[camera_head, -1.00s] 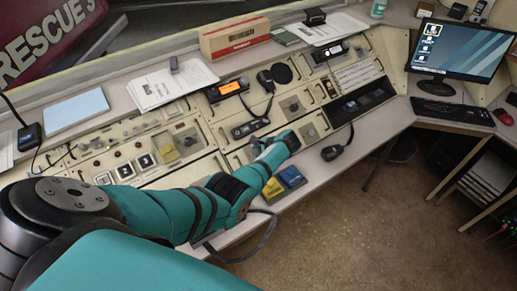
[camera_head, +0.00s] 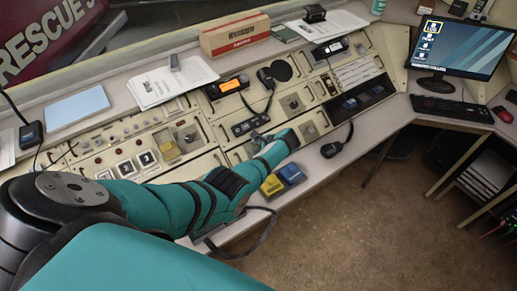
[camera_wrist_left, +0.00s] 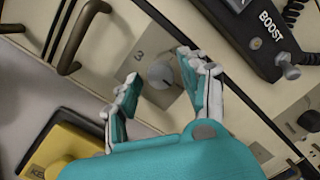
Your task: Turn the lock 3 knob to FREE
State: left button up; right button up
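The lock 3 knob (camera_wrist_left: 162,74) is a round grey knob on a grey plate marked "3" in the left wrist view. A small pale mark shows on its face; I cannot read any FREE label. My left gripper (camera_wrist_left: 161,70) is open, with one finger on each side of the knob; I cannot tell whether either finger touches it. In the head view my left gripper (camera_head: 260,138) is low over the console, and the arm and gripper hide the knob there. My right gripper is not in view.
A brown pull handle (camera_wrist_left: 80,35) stands out on the left. Yellow (camera_head: 272,185) and blue (camera_head: 292,174) boxes sit on the front ledge below the arm.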

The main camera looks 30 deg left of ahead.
pick_arm(q)
jog(key=shift+o, duration=0.2)
jog(key=shift+d+r, duration=0.35)
jog(key=shift+r, duration=0.15)
jog(key=v, duration=1)
jog(key=shift+s+d+r, duration=0.25)
jog(key=shift+d, duration=0.05)
